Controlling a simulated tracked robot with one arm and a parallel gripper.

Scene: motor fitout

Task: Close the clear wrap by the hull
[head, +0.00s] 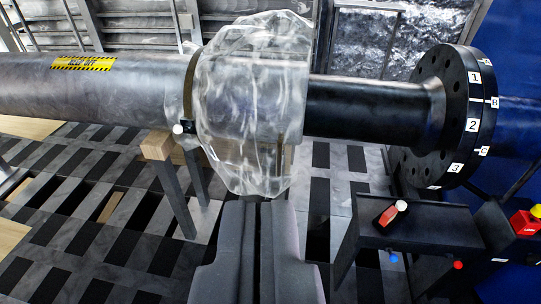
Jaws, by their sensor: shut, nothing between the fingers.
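The clear wrap (252,100) is a crinkled, see-through plastic sleeve around the horizontal shaft, near the middle of the head view. A band with a small dark clip and white knob (183,128) sits at its left edge. My gripper (254,203) is in front of and below the wrap, pointing at its lower edge. Its fingers are together and hold nothing. I cannot tell whether the tips touch the plastic. The far side of the wrap is hidden. I cannot clearly make out the hull.
The grey shaft (100,88) carries a yellow-black label. A black numbered flange (456,115) stands at right before a blue body (515,70). A dark side table (405,228) holds a red-and-white item. A wood-topped trestle (157,146) stands below the shaft. The floor is slatted grating.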

